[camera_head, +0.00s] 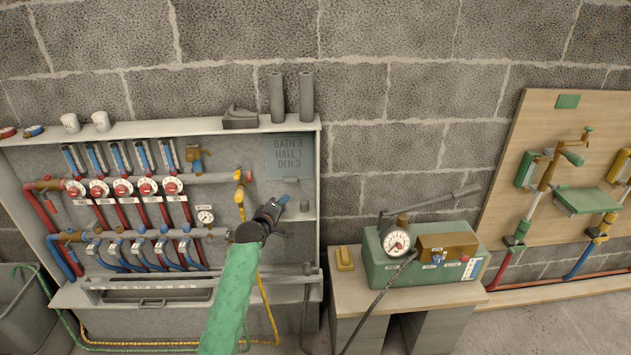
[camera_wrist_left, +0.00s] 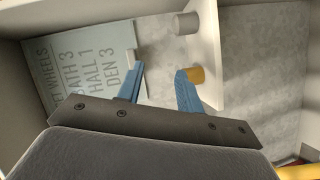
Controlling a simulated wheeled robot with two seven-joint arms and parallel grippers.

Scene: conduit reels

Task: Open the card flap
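The card flap (camera_head: 290,152) is a pale blue-grey card lettered BATH 3, HALL 1, DEN 3. It hangs flat at the upper right of the white wall cabinet, with a small grey tab (camera_head: 291,180) at its lower edge. The card also shows tilted in the left wrist view (camera_wrist_left: 82,68). My left gripper (camera_head: 278,204) is below the card. In the wrist view its blue fingers (camera_wrist_left: 161,74) are apart with nothing between them, one fingertip appearing close to the card's tab edge; contact cannot be told. My right gripper is not in view.
A grey cylinder (camera_head: 304,205) sits just right of the gripper. The manifold with red dials (camera_head: 123,188) and a pressure gauge (camera_head: 206,216) is to the left. A bench with a green pump box (camera_head: 405,277) stands right. The cabinet's shelf wall (camera_wrist_left: 208,45) borders the fingers.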

